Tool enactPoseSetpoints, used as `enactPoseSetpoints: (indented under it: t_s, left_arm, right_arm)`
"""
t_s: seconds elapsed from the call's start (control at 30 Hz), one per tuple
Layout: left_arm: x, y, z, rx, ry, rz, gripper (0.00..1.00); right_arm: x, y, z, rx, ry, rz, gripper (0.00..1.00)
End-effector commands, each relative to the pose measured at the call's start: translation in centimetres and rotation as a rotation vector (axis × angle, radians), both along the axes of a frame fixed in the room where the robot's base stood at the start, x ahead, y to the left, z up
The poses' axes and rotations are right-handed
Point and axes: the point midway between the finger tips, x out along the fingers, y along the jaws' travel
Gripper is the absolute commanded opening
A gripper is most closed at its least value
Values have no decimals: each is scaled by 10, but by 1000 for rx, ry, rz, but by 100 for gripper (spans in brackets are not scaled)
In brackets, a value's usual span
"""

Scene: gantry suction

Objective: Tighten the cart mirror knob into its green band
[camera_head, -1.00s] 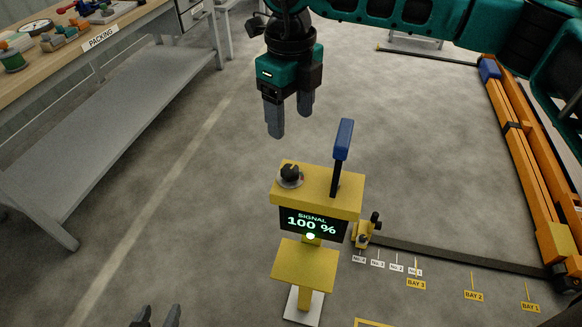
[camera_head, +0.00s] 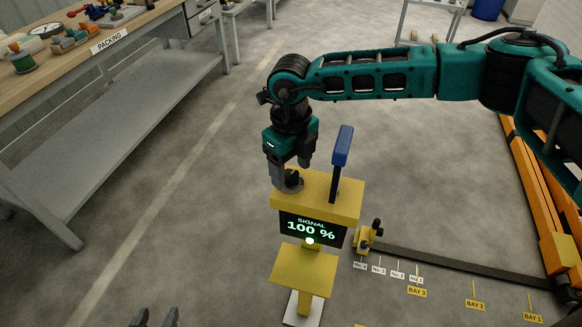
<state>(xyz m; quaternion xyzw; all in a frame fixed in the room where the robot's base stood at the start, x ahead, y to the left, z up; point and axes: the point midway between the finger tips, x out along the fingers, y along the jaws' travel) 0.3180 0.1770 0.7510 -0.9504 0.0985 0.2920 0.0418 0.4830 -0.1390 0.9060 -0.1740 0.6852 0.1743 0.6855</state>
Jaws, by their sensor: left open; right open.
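A yellow console (camera_head: 335,204) has a black knob (camera_head: 292,182) on the left of its top and an upright blue-handled lever (camera_head: 342,147) on the right. My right gripper (camera_head: 293,172) points down at this black knob with its fingers open; one finger partly hides the knob, and contact cannot be told. A small yellow cart (camera_head: 364,240) with black knobs (camera_head: 377,226) sits at the left end of a dark floor rail. A green band cannot be made out on it. My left gripper (camera_head: 157,318) is open and empty at the bottom edge, only its fingertips showing.
The console screen (camera_head: 312,228) reads SIGNAL 100 %, with a lit lamp below. The dark rail (camera_head: 460,264) runs right past labelled bay marks. A packing bench (camera_head: 110,45) stands at left, orange beams (camera_head: 545,190) at right.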

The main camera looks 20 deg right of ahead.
Motion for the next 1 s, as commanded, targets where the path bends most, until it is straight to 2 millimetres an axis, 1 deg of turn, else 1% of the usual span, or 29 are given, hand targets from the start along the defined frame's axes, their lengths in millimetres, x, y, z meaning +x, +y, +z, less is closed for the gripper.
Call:
enactPoseSetpoints:
  t_s: [0.03,0.13,0.4,0.9,1.0]
  left_arm:
    - [-1,0,0,0,2,0,51]
    - [-2,0,-1,0,5,1,51]
    - [-4,1,-3,1,10,1,51]
    - [-4,0,-2,1,10,0,51]
    - [-4,0,-2,1,10,0,51]
  right_arm:
    - [-1,0,-5,-1,2,1,67]
    - [-1,0,-9,-1,2,2,67]
    - [0,0,-9,0,1,2,67]
    - [0,0,-9,0,1,1,19]
    - [0,0,-9,-1,0,1,11]
